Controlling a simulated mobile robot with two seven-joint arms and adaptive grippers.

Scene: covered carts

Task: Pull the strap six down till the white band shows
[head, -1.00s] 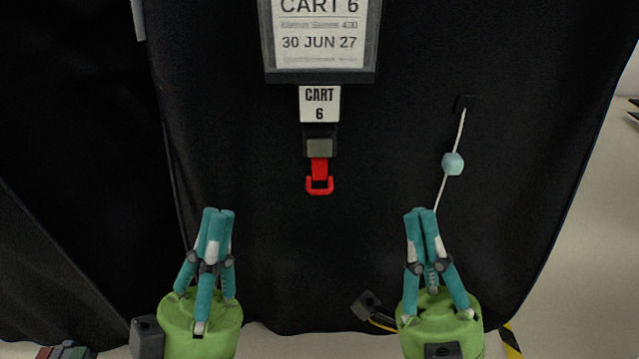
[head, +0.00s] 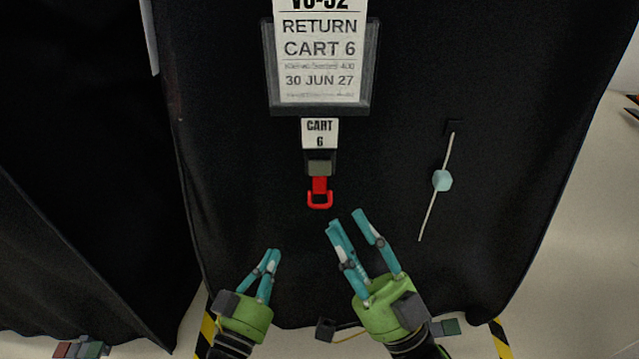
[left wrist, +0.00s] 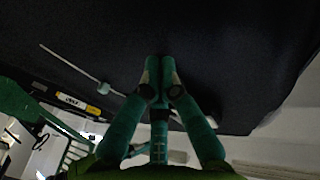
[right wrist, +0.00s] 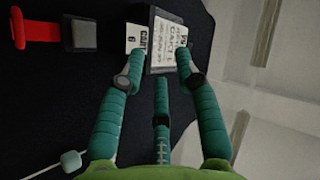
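The strap six is a short red strap with a red loop (head: 319,198) hanging from a dark grey buckle (head: 320,167), under a white CART 6 label (head: 320,133). Only red shows below the buckle. The loop also shows at the upper left of the right wrist view (right wrist: 36,31). My right gripper (head: 346,219) is open and empty, just below and right of the loop, apart from it. My left gripper (head: 272,254) is shut and empty, lower and left of the loop. Its fingertips also meet in the left wrist view (left wrist: 159,60).
A framed CART 6 sign (head: 368,70) hangs above the label on the black cover (head: 235,150). To the right hangs a white cord (head: 430,215) with a pale blue bead (head: 442,181). Another black cover (head: 80,200) stands at left. Yellow-black tape (head: 501,340) marks the floor.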

